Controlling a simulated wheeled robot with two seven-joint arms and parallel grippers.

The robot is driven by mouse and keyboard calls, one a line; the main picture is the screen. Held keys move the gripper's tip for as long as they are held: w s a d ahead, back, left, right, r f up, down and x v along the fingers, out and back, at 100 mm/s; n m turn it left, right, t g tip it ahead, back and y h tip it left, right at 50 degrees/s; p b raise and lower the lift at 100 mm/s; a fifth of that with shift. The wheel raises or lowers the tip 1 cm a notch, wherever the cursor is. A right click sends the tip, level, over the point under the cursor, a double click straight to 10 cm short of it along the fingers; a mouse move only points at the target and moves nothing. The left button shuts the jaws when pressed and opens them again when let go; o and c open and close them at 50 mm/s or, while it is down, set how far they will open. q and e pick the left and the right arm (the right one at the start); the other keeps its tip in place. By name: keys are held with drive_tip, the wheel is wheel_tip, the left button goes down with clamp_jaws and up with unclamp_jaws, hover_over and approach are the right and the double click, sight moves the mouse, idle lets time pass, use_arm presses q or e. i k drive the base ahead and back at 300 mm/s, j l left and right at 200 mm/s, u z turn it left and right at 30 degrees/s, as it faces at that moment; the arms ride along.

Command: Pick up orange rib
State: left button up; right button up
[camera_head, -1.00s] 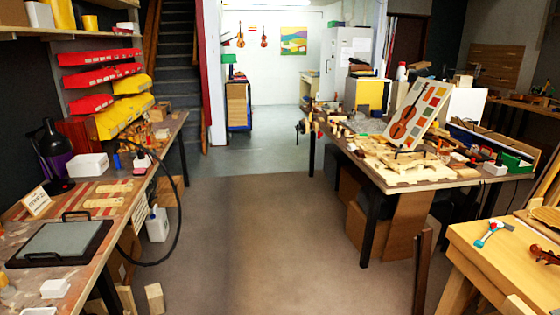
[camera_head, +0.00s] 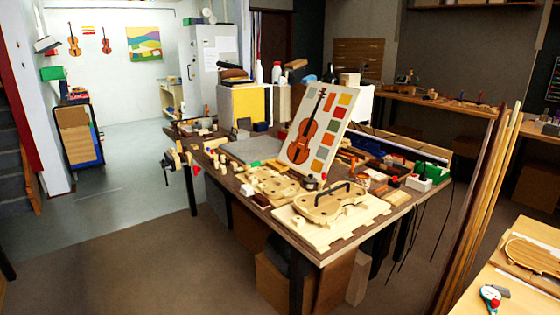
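I cannot make out an orange rib for certain in the head view. The middle workbench (camera_head: 314,257) is crowded with wooden violin parts and tools. Near its front corner a wooden violin-shaped mould (camera_head: 333,205) with a dark handle lies on a pale board (camera_head: 300,228). Another wooden mould (camera_head: 272,182) lies behind it to the left. A tilted board (camera_head: 332,125) with a violin picture and orange, red and green colour patches stands behind the moulds. Neither of my grippers is in view.
A pale bench (camera_head: 525,292) with a violin body and a teal tool (camera_head: 492,296) is at the lower right. Tall wooden strips (camera_head: 478,210) stand between the benches. A cardboard box (camera_head: 275,285) is under the workbench. Brown floor (camera_head: 150,260) is open at the lower left.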

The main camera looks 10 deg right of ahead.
sight(338, 152)
drive_tip(key=i+z, duration=0.25)
drive_tip(key=i, duration=0.3)
drive_tip(key=i+j+z, duration=0.25)
drive_tip(key=i, duration=0.25)
drive_tip(key=i+j+z, duration=0.15)
drive_tip(key=i+z, duration=0.15)
drive_tip(key=i, duration=0.25)
drive_tip(key=i+j+z, duration=0.25)
drive_tip(key=i+j, duration=0.1)
drive_tip(key=i, duration=0.1)
